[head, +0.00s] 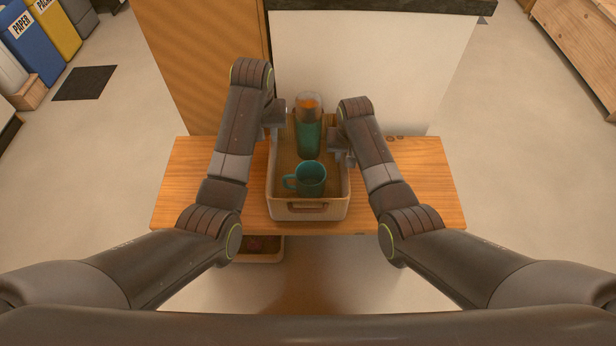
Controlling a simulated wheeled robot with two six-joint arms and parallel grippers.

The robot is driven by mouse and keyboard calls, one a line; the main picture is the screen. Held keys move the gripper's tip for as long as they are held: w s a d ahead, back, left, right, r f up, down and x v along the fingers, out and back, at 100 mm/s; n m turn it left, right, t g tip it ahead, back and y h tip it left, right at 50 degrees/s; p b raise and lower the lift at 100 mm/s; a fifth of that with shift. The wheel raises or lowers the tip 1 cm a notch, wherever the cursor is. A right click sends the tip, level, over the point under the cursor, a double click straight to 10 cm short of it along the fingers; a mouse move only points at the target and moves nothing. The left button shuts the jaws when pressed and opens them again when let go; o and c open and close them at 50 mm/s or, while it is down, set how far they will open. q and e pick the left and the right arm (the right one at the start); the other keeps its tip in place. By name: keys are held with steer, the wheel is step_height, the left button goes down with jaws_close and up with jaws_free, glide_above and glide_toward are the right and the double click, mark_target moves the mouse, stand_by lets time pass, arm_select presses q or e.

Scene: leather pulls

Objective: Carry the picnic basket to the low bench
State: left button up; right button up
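The picnic basket (290,211), a cream rectangular bin with a brown leather pull on its near side, is over the wooden bench (430,190) and looks to be resting on it. A teal mug (312,180) and a teal bottle with an orange top (309,135) stand inside. My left gripper (277,122) is at the basket's far left side. My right gripper (341,150) is at its right side. The fingertips are small and partly hidden by my arms and the basket rim, so their opening and any contact are unclear.
A wooden panel (205,60) and a white panel with a dark top (375,70) stand directly behind the bench. Another bin (260,257) shows below the bench's front edge. A wooden crate (585,45) is at the far right.

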steer(key=r, duration=0.3)
steer(key=s+r, duration=0.1)
steer(key=r, duration=0.7)
steer(key=shift+s, duration=0.35)
